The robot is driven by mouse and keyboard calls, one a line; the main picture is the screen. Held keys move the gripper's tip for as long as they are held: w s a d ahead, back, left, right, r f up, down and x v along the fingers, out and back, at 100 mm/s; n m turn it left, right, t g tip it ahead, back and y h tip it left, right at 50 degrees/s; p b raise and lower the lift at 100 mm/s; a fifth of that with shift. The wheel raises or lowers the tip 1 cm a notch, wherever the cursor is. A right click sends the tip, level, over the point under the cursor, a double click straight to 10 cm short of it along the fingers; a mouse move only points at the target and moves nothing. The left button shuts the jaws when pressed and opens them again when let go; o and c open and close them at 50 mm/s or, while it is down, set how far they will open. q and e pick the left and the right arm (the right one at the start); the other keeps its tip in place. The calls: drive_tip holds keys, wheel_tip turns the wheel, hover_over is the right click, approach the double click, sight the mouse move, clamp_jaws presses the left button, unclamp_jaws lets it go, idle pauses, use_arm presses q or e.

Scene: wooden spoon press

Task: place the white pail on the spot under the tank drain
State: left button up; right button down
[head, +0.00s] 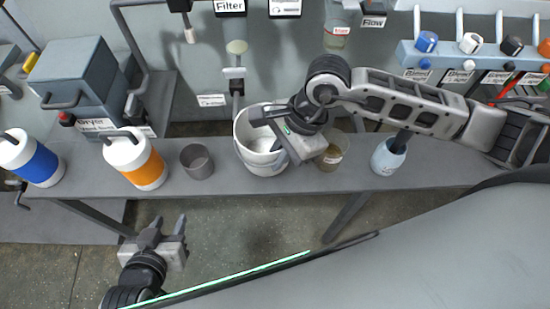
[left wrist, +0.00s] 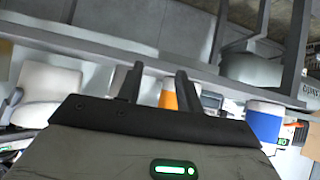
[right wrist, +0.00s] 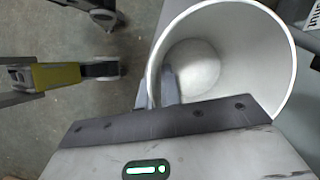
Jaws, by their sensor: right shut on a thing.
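The white pail (head: 250,152) is at the bench's back middle in the head view, its open top facing up. I cannot tell whether its base touches the bench. My right gripper (head: 284,150) is shut on the pail's rim and covers its right side. The right wrist view shows the pail's empty-looking inside (right wrist: 225,60), with one finger inside the wall. A pale tank fitting (head: 236,75) hangs on the back wall just behind and above the pail. The spot under it is hidden. My left gripper (head: 166,228) is open and empty in front of the bench.
A grey cup (head: 197,161) and an orange-banded container (head: 137,162) stand left of the pail, with a blue-banded one (head: 35,163) farther left. A brownish clear beaker (head: 331,158) stands close on its right. A pale blue bottle (head: 387,157) is farther right.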

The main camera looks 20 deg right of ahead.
sight(271, 174)
wheel_tip(271, 174, down, 3)
drive_tip(key=shift+w+r+b, duration=0.15)
drive_tip(key=shift+r+b, duration=0.05)
drive_tip(key=shift+b, duration=0.1)
drive_tip(key=shift+f, duration=0.35)
drive_tip(key=c, duration=1.6)
unclamp_jaws()
drive_tip(key=shift+r, duration=0.15)
